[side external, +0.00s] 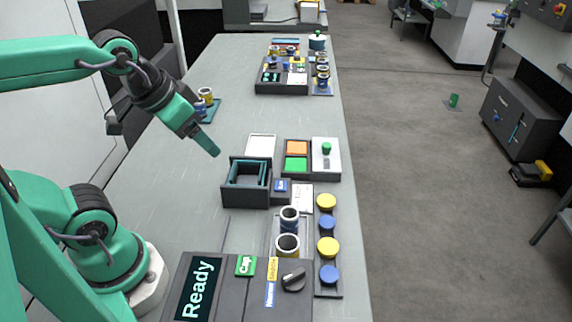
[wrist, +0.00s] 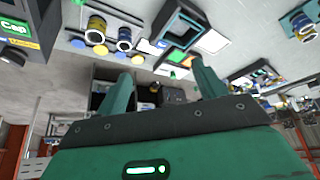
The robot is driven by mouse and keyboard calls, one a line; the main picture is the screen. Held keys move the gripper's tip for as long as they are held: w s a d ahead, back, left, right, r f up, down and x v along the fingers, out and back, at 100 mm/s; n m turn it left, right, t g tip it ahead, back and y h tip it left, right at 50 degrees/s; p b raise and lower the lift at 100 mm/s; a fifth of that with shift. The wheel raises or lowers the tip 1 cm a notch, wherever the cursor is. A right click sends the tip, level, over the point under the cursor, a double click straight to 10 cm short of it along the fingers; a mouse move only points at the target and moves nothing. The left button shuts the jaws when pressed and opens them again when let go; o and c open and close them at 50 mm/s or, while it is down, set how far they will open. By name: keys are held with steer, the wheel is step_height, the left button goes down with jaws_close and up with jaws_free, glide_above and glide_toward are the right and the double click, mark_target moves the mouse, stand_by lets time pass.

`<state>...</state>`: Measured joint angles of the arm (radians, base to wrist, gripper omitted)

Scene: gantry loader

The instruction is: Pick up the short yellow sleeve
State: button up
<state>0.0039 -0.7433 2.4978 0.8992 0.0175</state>
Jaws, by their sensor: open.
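A white sleeve with yellow banding (side external: 287,246) stands upright on a pale plate near the console; it shows at upper left in the wrist view (wrist: 96,29). A blue-banded sleeve (side external: 289,214) stands beside it, also in the wrist view (wrist: 124,39). Another yellow-banded sleeve (side external: 206,94) stands with a blue one (side external: 200,108) on a teal tray behind my arm. I cannot tell which yellow sleeve is the short one. My gripper (side external: 214,150) is open and empty, raised over the bench, apart from every sleeve. Its two fingers show spread in the wrist view (wrist: 164,86).
A dark open-topped box (side external: 246,198) and a tray with orange and green squares (side external: 296,165) stand mid-bench. Yellow and blue buttons (side external: 327,247) line the right edge. A "Ready" console (side external: 225,268) is in front. A far rack (side external: 282,88) holds more parts. Bare bench lies left of the box.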

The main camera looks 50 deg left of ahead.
steer(key=m, duration=0.1)
steer(key=m+g, duration=0.5)
steer(key=m, duration=2.3)
glide_above(288, 249)
steer(key=s, duration=0.1)
step_height(288, 249, down, 14)
steer(key=f, duration=0.1)
steer(key=shift+s+d+f+m+g, duration=0.15)
steer(key=shift+d+m, duration=0.15)
steer(key=shift+m, duration=0.15)
steer(key=shift+s+d+f+m+g, duration=0.15)
steer(key=shift+d+m, duration=0.15)
steer(key=shift+m, duration=0.15)
steer(key=shift+f, duration=1.2)
steer(key=shift+d+f, duration=0.1)
steer(key=shift+f, duration=2.5)
